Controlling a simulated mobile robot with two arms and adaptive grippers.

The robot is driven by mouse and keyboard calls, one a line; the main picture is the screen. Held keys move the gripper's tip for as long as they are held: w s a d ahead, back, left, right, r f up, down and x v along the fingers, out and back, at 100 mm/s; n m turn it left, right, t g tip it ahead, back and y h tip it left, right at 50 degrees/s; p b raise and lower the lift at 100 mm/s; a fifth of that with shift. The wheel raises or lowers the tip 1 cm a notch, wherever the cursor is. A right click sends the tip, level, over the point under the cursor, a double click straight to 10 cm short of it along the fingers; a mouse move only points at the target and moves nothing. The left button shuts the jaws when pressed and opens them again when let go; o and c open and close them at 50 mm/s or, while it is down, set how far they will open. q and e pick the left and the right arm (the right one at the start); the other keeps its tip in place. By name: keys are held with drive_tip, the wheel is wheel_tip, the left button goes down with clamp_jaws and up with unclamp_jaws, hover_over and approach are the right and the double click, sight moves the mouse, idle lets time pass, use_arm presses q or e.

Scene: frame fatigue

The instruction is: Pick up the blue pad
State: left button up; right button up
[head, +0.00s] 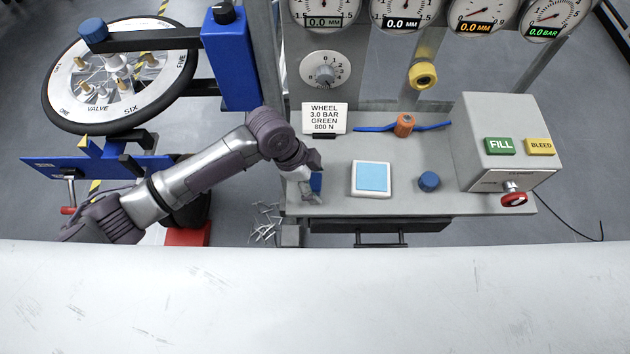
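A flat light-blue square pad (373,177) lies on a white square base (357,193) on the grey bench. A darker blue round piece (429,181) stands on the bench to its right. My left gripper (309,186) is at the bench's left end, pointing down, left of the white base and apart from it. A small dark-blue patch (316,182) shows right at its fingers. I cannot tell whether it is held, behind the fingers or part of the gripper, nor whether the fingers are open. My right gripper is not in view.
A grey box (500,120) with FILL and BLEED buttons and a red knob stands at the right. An orange piece with blue ends (404,125) and a sign (325,117) are behind. A wheel (121,75) on a stand is at left; a pale surface (320,300) fills the front.

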sight(317, 182)
use_arm(q)
drive_tip(key=c, duration=0.8)
drive_tip(key=shift+r, duration=0.15)
drive_tip(key=shift+w+r, duration=0.1)
drive_tip(key=shift+r, duration=0.1)
drive_tip(key=r, duration=0.1)
drive_tip(key=r+b, duration=0.1)
drive_tip(key=r, duration=0.1)
drive_tip(key=shift+d+r, duration=0.25)
drive_tip(key=shift+r, duration=0.05)
drive_tip(key=s+d+r, duration=0.2)
drive_tip(key=s+d+r+b, duration=0.1)
drive_tip(key=s+d+r, duration=0.1)
drive_tip(key=s+d, duration=0.1)
drive_tip(key=s+d+r+b, duration=0.1)
drive_tip(key=s+d+r, duration=0.1)
drive_tip(key=s, duration=0.1)
drive_tip(key=shift+s+d+r, duration=0.25)
drive_tip(key=shift+d+r, duration=0.15)
drive_tip(key=o, duration=0.4)
drive_tip(key=c, duration=0.5)
